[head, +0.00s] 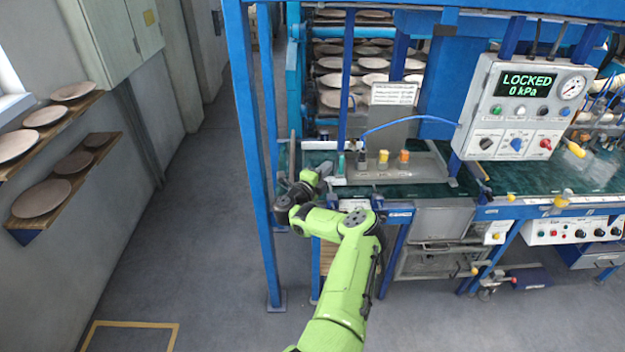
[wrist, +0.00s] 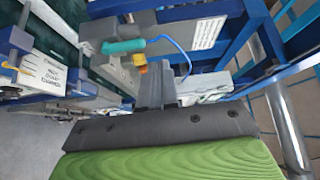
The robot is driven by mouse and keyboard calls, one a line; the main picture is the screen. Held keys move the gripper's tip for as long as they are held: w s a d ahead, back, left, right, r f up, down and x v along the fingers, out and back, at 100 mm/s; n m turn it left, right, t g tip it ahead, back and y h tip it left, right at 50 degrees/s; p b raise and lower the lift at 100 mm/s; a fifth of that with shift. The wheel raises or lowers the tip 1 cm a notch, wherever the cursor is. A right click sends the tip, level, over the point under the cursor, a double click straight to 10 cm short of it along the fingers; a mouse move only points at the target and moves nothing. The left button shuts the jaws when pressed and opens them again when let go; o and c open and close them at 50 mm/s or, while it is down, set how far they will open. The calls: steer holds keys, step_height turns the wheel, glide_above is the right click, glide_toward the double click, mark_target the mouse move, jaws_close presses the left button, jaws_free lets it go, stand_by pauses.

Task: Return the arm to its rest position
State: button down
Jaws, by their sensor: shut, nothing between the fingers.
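My green arm (head: 345,265) reaches from the bottom of the head view up to the front left corner of the plate dryer's bench. My gripper (head: 325,169) is at its far end, beside the left end of a grey tray (head: 395,179). In the wrist view my gripper (wrist: 156,72) has its dark fingers together with nothing between them. Small bottles with yellow and orange tops (head: 383,157) stand on the tray, apart from the gripper. Whether the fingers touch the tray or bench cannot be told.
A blue frame post (head: 254,150) stands close left of my gripper. A control panel (head: 520,105) reading "LOCKED 0 kPa" hangs to the right. Plates lie on wall shelves (head: 75,160) at the left and in the dryer rack. The grey floor (head: 185,235) left of the post is clear.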

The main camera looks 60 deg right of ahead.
steer(key=shift+w+a+r+b, duration=0.15)
steer(key=shift+a, duration=1.25)
steer(key=shift+w+a+r+b, duration=0.1)
steer(key=shift+a+b, duration=0.05)
steer(key=shift+a, duration=1.25)
